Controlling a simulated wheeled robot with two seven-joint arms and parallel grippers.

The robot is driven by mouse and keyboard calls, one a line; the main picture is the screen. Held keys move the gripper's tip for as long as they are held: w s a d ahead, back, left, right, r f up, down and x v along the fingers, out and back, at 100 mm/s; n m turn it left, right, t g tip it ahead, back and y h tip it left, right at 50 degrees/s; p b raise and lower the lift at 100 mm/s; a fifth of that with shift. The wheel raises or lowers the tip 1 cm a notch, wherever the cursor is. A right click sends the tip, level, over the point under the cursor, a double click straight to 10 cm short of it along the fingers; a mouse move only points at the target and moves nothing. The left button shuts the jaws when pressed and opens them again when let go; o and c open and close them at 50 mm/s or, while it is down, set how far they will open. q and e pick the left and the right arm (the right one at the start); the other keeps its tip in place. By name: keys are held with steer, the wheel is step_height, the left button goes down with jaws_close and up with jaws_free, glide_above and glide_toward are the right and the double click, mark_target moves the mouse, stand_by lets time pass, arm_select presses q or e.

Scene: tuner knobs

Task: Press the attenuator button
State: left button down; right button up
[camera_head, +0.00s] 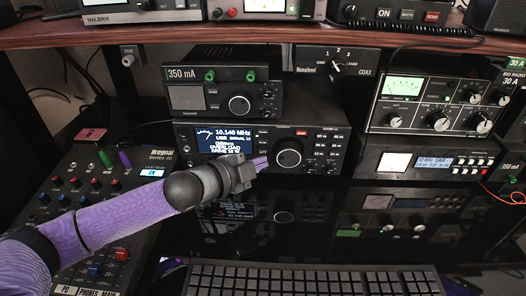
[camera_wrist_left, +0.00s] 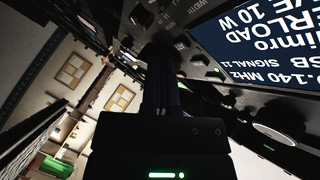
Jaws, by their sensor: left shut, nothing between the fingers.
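The radio (camera_head: 262,145) in the middle of the desk has a lit blue screen (camera_head: 224,140), a large round knob (camera_head: 289,157) and rows of small buttons on its right. The screen reads 10.140 MHz and OVERLOAD. I cannot tell which small control is the attenuator button. My left gripper (camera_head: 261,163) is shut and empty, its fingertips in front of the radio face between screen and large knob. In the left wrist view the gripper (camera_wrist_left: 163,75) reaches up to the panel beside the upside-down screen (camera_wrist_left: 265,45). I cannot tell whether the tips touch. My right gripper is out of view.
A smaller radio (camera_head: 222,97) sits above. A mixer (camera_head: 85,205) stands at left, a tuner (camera_head: 440,104) and another unit (camera_head: 430,160) at right. A keyboard (camera_head: 312,281) lies in front. A shelf edge (camera_head: 240,35) runs overhead.

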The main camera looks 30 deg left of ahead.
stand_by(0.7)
arm_select(q)
steer(key=shift+w+a, duration=0.2)
steer(key=shift+w, duration=0.2)
steer(key=shift+w+a, duration=0.15)
steer(key=shift+w, duration=0.15)
stand_by(0.4)
steer(key=shift+s+d+r+p, duration=0.2)
steer(key=shift+s+p, duration=0.15)
steer(key=shift+p, duration=0.15)
steer(key=shift+s, duration=0.2)
steer(key=shift+s+d+f, duration=0.15)
steer(key=shift+p, duration=0.35)
